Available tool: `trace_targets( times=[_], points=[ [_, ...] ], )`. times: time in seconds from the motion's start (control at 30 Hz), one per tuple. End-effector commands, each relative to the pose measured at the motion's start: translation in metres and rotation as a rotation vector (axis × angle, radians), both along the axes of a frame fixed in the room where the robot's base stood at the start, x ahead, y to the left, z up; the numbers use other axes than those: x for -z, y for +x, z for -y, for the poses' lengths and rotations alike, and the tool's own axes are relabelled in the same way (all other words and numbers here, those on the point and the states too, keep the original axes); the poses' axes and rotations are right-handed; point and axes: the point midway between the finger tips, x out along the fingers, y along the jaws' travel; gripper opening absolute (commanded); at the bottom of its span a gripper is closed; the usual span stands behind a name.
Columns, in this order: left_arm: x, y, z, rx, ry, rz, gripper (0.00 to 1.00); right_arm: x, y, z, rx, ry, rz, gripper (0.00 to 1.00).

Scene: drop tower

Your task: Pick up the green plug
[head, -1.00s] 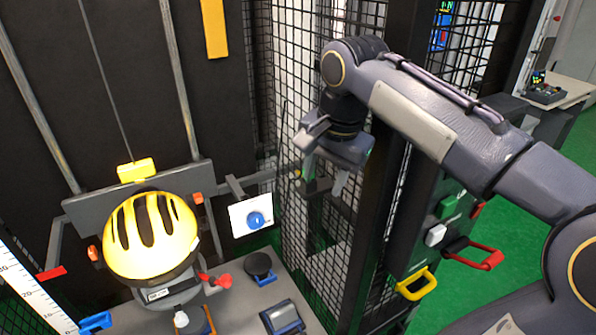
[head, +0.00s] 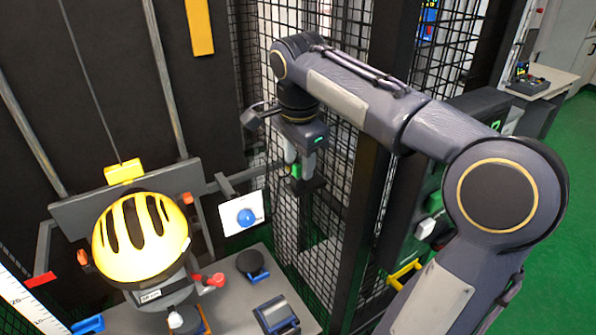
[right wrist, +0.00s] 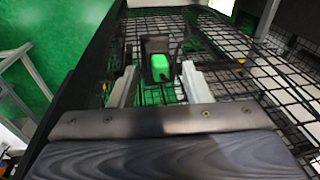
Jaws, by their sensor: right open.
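The green plug (head: 296,171) shows as a small green patch at a dark holder (head: 306,187) beside the mesh fence. In the right wrist view the green plug (right wrist: 160,67) appears between the fingertips, in front of a dark block. My right gripper (head: 300,163) is open, its fingers pointing down at the plug, one on either side in the wrist view. I cannot tell whether a finger touches it. The fingers partly hide the plug in the head view. My left gripper is not in view.
Black mesh fence (head: 330,225) and a dark post (head: 365,200) stand close to my right arm. To the left are a yellow helmet (head: 140,237), a white plate with a blue knob (head: 246,217) and a grey table (head: 235,295). A yellow handle (head: 403,274) sits at lower right.

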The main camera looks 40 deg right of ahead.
Motion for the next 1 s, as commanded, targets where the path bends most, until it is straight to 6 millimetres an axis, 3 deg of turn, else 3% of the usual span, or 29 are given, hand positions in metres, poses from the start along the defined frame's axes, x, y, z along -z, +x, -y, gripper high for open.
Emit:
trace_targets(
  times=[0.3, 0.63, 1.0],
  points=[
    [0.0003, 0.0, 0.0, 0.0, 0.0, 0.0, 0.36, 0.0086, 0.0009, 0.001, 0.0, 0.0, 0.001, 0.44],
    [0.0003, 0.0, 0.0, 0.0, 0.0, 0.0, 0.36, 0.0083, 0.0008, 0.0009, 0.0, 0.0, 0.001, 0.03],
    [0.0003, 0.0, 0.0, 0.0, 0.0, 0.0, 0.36, 0.0075, 0.0011, 0.0008, 0.0, 0.0, 0.002, 0.03]
  ],
)
